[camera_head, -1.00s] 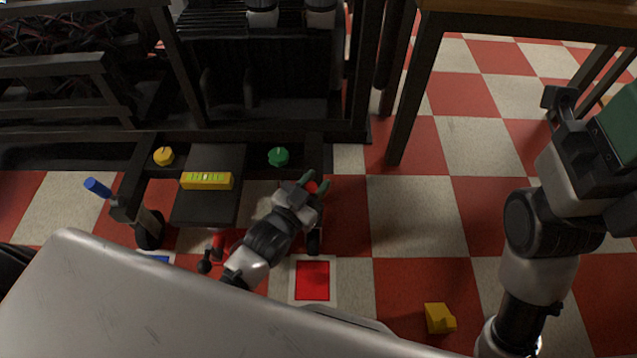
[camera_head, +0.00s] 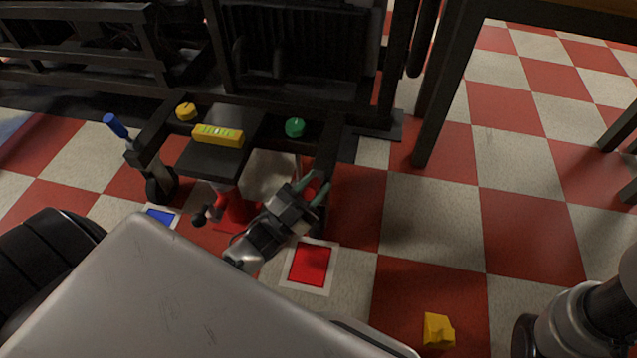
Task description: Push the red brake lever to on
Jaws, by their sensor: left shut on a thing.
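The red brake lever (camera_head: 313,184) is at the right front corner of a low dark frame (camera_head: 325,160). Only a bit of its red surface shows between the green fingertips of my left gripper (camera_head: 310,190), which is shut on it. The fingers and wrist hide the rest of the lever, so its angle is hard to tell. A red square on a white card (camera_head: 311,265) lies on the floor just in front. My right gripper is out of view; part of my right arm shows at the lower right.
A blue lever (camera_head: 116,126) stands at the frame's left corner, with a blue square (camera_head: 161,217) on the floor. The frame carries a yellow level (camera_head: 218,136), a yellow knob (camera_head: 185,112) and a green knob (camera_head: 295,127). A yellow block (camera_head: 438,330) lies on the open floor.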

